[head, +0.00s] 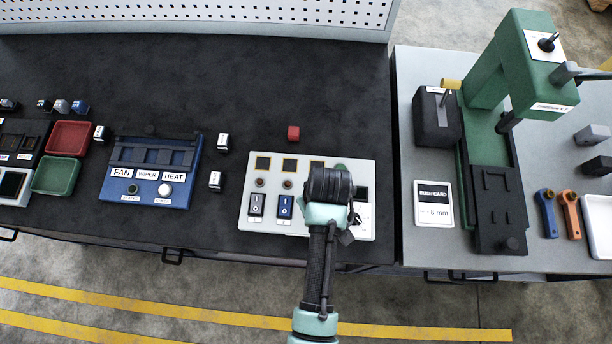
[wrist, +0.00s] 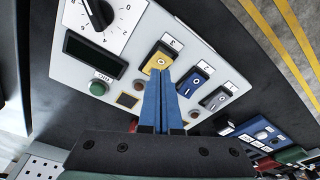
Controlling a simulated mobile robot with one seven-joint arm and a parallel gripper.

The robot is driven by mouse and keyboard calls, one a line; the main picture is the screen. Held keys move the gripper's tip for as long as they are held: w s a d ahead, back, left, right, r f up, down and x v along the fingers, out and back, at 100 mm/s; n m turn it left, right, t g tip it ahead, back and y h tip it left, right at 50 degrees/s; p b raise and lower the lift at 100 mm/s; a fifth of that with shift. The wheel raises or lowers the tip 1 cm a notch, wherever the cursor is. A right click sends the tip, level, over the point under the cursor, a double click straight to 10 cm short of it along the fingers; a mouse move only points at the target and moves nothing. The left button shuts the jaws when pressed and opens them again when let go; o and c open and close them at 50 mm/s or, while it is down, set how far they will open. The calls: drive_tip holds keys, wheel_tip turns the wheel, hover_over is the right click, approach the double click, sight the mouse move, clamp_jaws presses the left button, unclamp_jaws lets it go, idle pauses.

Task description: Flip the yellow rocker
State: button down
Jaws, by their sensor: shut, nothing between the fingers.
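The yellow rocker (wrist: 160,59) sits in the pale switch panel (wrist: 140,30) in the wrist view, beside a small tag with a 3. My gripper (wrist: 165,76) is shut and empty, its blue fingers side by side. The fingertips appear just at the rocker's near edge; I cannot tell whether they touch it. A blue rocker (wrist: 192,82) and a dark grey rocker (wrist: 216,99) follow to the right. In the head view the panel (head: 247,222) shows the dark rocker (head: 257,203) and the blue rocker (head: 285,206), while my arm hides the yellow one.
The panel also carries a dial (wrist: 98,14), a dark display (wrist: 95,55) and a green button (wrist: 97,88). A blue FAN/WIPER/HEAT box (head: 150,170) stands left. A green press (head: 490,80) stands on the right bench.

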drive_tip(key=shift+f+b, duration=0.8)
drive_tip(key=shift+f, duration=0.45)
drive_tip(key=shift+r, duration=0.1)
wheel_tip(320, 180, up, 7)
drive_tip(key=p, duration=0.7)
idle(0.7)
